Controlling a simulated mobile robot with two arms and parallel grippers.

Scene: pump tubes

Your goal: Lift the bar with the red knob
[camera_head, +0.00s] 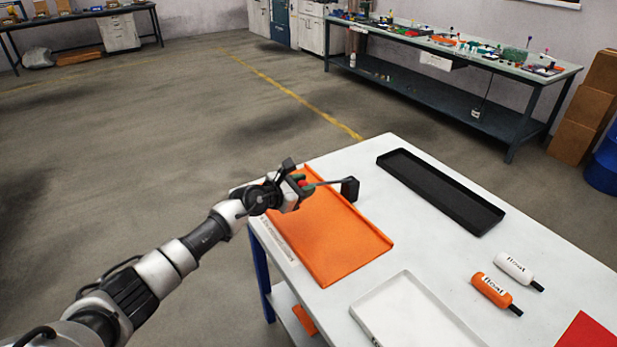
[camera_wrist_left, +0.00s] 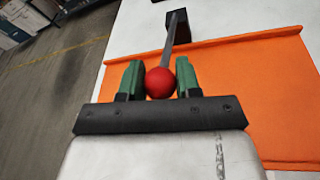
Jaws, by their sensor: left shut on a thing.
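The bar (camera_head: 328,183) is a thin grey rod with a black block (camera_head: 349,188) at its far end and a red knob at its near end. In the left wrist view the red knob (camera_wrist_left: 160,83) sits between the two green fingers of my left gripper (camera_wrist_left: 160,80), which is shut on it. The bar runs away from the knob to the block (camera_wrist_left: 177,24). In the head view my left gripper (camera_head: 302,183) is at the far end of the orange tray (camera_head: 345,245) and mostly hides the knob. My right gripper is not in view.
A long black tray (camera_head: 390,163) lies at the back of the white table (camera_head: 535,250). A white tray (camera_head: 375,305) is near the front. A white bottle (camera_head: 513,267) and an orange bottle (camera_head: 489,289) lie at the right, with a red item (camera_head: 587,335) at the corner.

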